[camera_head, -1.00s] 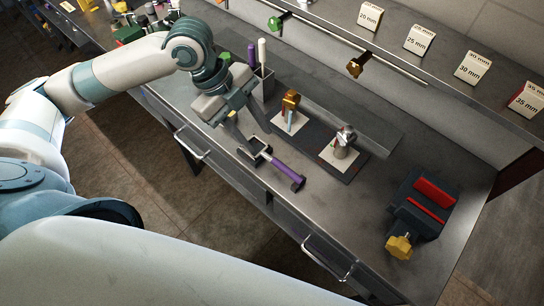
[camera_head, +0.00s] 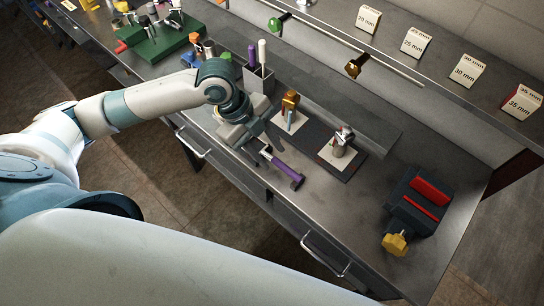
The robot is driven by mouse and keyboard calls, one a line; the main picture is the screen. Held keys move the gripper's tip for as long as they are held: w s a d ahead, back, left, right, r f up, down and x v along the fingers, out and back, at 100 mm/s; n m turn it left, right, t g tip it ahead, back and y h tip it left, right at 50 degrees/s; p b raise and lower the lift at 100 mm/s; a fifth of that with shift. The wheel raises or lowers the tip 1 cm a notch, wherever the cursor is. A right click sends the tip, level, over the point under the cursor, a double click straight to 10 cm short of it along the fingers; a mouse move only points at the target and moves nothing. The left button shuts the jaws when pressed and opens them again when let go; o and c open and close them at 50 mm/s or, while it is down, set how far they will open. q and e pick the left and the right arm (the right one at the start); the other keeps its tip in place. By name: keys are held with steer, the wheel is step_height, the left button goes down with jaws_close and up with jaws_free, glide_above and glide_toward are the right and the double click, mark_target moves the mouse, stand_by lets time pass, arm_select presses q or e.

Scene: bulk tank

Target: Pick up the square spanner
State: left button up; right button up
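A tool with a purple handle (camera_head: 287,175) and a pale metal head lies on the grey bench near its front edge; I take it to be the square spanner. The handle points toward the lower right. My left gripper (camera_head: 266,152) is right over the head end, fingers pointing down and spread to either side of it. The gripper partly hides the head. I cannot tell whether a finger touches it. My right gripper is not in view.
Brass (camera_head: 290,103) and silver (camera_head: 341,140) fittings stand on white pads just behind the tool. A grey holder (camera_head: 258,79) with upright markers is behind the gripper. A dark vise-like block with red jaws (camera_head: 430,193) sits at the right. Bench between is clear.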

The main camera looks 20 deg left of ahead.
mark_target(278, 162)
arm_select(q)
steer(key=x, duration=0.1)
steer(key=p+x, duration=0.2)
steer(key=shift+w+f, duration=0.35)
steer(key=shift+f, duration=0.05)
steer(key=shift+d+f, duration=0.2)
steer(key=shift+f, duration=0.25)
jaws_close()
